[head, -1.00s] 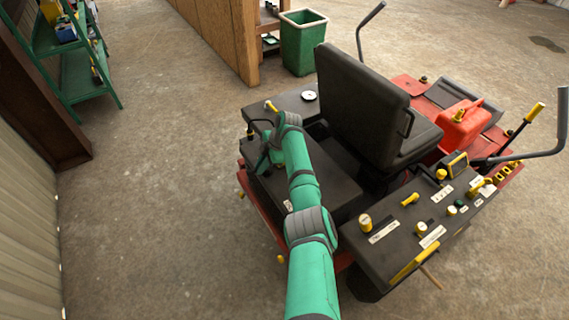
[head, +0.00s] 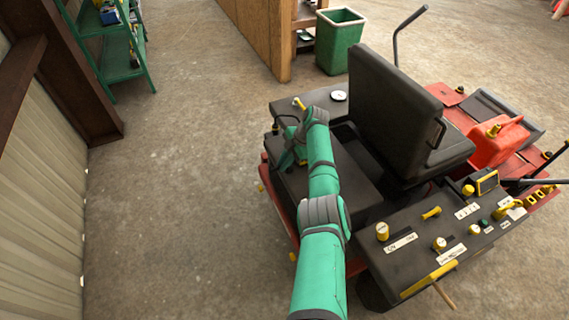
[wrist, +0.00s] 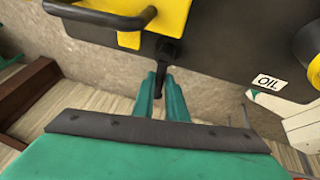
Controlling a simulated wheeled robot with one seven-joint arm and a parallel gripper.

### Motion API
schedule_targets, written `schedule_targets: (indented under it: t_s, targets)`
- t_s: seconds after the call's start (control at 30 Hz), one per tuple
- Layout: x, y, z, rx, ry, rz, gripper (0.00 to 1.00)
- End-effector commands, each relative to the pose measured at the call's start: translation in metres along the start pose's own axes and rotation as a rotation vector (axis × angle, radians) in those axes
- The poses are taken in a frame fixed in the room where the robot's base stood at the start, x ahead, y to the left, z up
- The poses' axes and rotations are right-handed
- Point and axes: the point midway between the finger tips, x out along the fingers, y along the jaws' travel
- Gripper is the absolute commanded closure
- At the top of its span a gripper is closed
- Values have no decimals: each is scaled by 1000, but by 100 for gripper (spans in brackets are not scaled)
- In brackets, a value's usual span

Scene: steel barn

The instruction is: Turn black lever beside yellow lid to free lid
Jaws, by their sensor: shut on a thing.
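In the wrist view, the yellow lid (wrist: 173,17) with a black handle sits at the top, against a dark panel. The black lever (wrist: 166,55) is just below and beside the lid, and its shaft runs down between my green fingers. My gripper (wrist: 163,95) is shut on the lever; the fingers hide part of it. In the head view, my gripper is at the left side of the red and black mower, mostly hidden behind my green arm. The lid and lever cannot be made out clearly there.
The mower's black seat (head: 394,105) stands right of my arm. A green bin (head: 340,42) and green shelf (head: 122,65) are farther back. Concrete floor at the left is clear.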

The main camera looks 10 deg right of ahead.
Motion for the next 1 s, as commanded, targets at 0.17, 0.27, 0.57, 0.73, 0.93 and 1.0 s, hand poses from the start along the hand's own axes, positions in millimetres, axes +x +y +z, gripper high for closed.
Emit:
schedule_targets:
  t_s: [0.17,0.27,0.57,0.73,0.93,1.0]
  targets:
    - [2,4,-9,-11,11,-2,69]
    - [2,3,-7,-7,9,-2,69]
    - [-11,-2,4,7,4,5,69]
    - [-35,1,-1,0,5,3,69]
    - [-71,3,-6,-7,7,-1,69]
    - [-82,4,-7,-9,7,-1,69]
